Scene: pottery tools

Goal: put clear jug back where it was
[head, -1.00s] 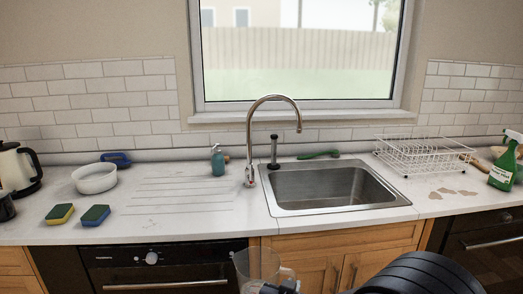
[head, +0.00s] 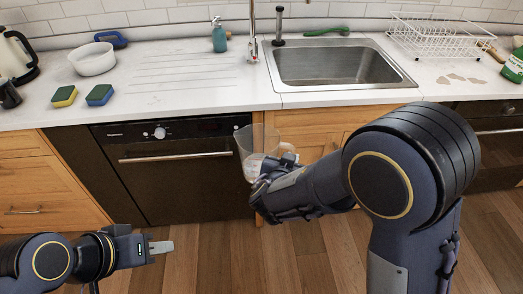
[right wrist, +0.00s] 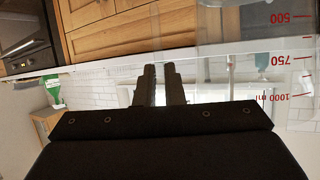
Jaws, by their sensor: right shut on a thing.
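The clear jug (head: 247,141) is a see-through measuring jug, held upright in front of the counter edge, by the oven and wooden cabinet. Its wall with red volume marks also shows at the right of the right wrist view (right wrist: 290,75). My right gripper (head: 268,178) is shut on the jug at its handle side; the exact contact is partly hidden. Its two fingers (right wrist: 161,80) are close together in the right wrist view. My left gripper (head: 158,247) is low at the left over the floor, away from the jug; it shows side-on, so its opening is unclear.
The counter holds a white bowl (head: 92,61), two sponges (head: 99,95), a soap bottle (head: 219,38), a sink (head: 335,66), a dish rack (head: 438,32) and a green spray bottle (head: 513,66). The ridged drainboard (head: 180,72) left of the sink is clear.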

